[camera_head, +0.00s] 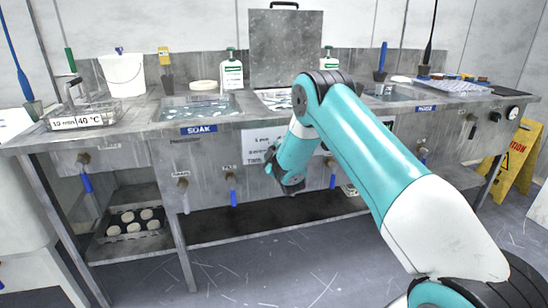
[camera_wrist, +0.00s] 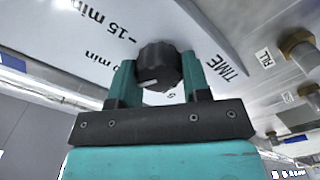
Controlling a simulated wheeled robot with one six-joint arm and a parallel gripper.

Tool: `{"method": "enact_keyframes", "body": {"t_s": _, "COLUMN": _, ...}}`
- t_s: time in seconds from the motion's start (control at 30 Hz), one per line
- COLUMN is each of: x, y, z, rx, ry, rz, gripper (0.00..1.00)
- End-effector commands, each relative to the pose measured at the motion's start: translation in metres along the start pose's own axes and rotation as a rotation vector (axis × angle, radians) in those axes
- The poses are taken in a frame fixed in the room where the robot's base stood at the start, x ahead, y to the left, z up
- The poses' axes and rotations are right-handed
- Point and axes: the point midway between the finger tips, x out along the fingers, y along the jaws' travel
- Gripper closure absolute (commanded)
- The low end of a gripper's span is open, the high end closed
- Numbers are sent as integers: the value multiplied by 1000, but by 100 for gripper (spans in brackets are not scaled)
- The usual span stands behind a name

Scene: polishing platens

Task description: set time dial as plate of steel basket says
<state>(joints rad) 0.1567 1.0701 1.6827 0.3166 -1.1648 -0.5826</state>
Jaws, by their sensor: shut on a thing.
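The steel basket (camera_head: 85,108) stands at the left end of the counter in the head view. Its white plate (camera_head: 78,121) reads 40 °C and a minute value that looks like 10 or 12, too small to be sure. In the wrist view the black time dial (camera_wrist: 152,60) sits between the fingers of my gripper (camera_wrist: 158,78), which is shut on it. A pale mark shows on the dial's lower part. Around it are "15 min", a partly cut "0 min" and "TIME". In the head view my arm hides the dial.
The dial's panel (camera_head: 258,140) is on the counter front, right of the SOAK sign (camera_head: 199,129). Valves with blue handles (camera_head: 232,190) hang alongside. In the wrist view brass fittings (camera_wrist: 298,48) and a FILL label are at right. A yellow caution sign (camera_head: 515,160) stands at far right.

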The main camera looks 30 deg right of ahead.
Motion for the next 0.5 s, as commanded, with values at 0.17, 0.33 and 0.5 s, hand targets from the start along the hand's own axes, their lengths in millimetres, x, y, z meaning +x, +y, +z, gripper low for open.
{"method": "enact_keyframes", "body": {"t_s": 0.17, "x": 0, "y": -1, "z": 1, "rx": 40, "ry": -2, "rz": -1, "gripper": 80}}
{"method": "enact_keyframes", "body": {"t_s": 0.33, "x": 0, "y": 0, "z": 1, "rx": 53, "ry": -2, "rz": -1, "gripper": 80}}
{"method": "enact_keyframes", "body": {"t_s": 0.5, "x": 0, "y": 0, "z": 1, "rx": 54, "ry": -2, "rz": -2, "gripper": 80}}
